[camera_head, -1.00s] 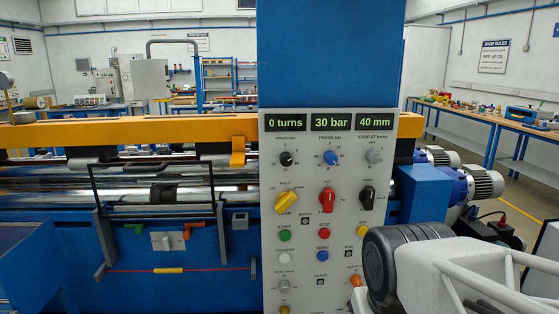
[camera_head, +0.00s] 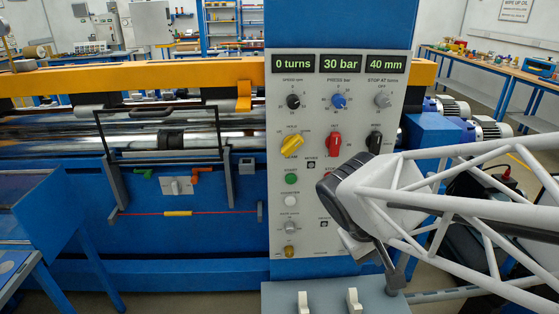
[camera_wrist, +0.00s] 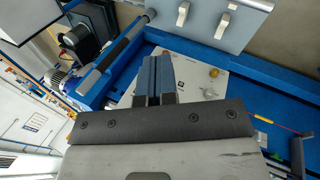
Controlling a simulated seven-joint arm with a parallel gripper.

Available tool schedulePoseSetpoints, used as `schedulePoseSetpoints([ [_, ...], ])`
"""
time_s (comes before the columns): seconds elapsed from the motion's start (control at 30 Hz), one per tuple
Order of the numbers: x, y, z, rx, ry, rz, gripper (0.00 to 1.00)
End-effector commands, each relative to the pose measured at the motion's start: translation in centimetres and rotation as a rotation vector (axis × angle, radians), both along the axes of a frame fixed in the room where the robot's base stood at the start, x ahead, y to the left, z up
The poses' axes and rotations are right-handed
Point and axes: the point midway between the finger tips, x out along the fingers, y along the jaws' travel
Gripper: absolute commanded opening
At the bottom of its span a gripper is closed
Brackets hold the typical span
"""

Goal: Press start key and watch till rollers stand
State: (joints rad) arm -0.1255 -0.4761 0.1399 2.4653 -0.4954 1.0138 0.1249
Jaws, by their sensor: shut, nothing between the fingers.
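The green start key (camera_head: 291,179) sits on the grey control panel (camera_head: 278,225) and is uncovered in the head view. The displays (camera_head: 340,63) read 0 turns, 30 bar and 40 mm. The shiny rollers (camera_head: 60,133) lie behind the guard frame at left; whether they turn cannot be told. My gripper (camera_wrist: 156,62) is shut and empty in the wrist view, its fingers over the lower panel, apart from the start key. The start key is not visible in the wrist view.
A yellow knob (camera_head: 292,145), a red knob (camera_head: 334,144) and a black knob (camera_head: 374,142) sit above the keys. A shelf with two white levers (camera_head: 303,301) juts out below the panel. A red cord (camera_head: 140,214) spans the guard's base.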

Motion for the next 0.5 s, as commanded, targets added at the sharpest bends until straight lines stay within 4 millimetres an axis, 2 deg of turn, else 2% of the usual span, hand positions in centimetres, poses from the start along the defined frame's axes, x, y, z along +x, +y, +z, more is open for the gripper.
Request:
schedulePoseSetpoints([
  [0.27, 4.1, 0.0, -1.1, -0.233, 0.055, 0.151, 0.0],
  [0.5, 8.1, 0.9, -1.9, -0.431, 0.07, 0.291, 0.0],
])
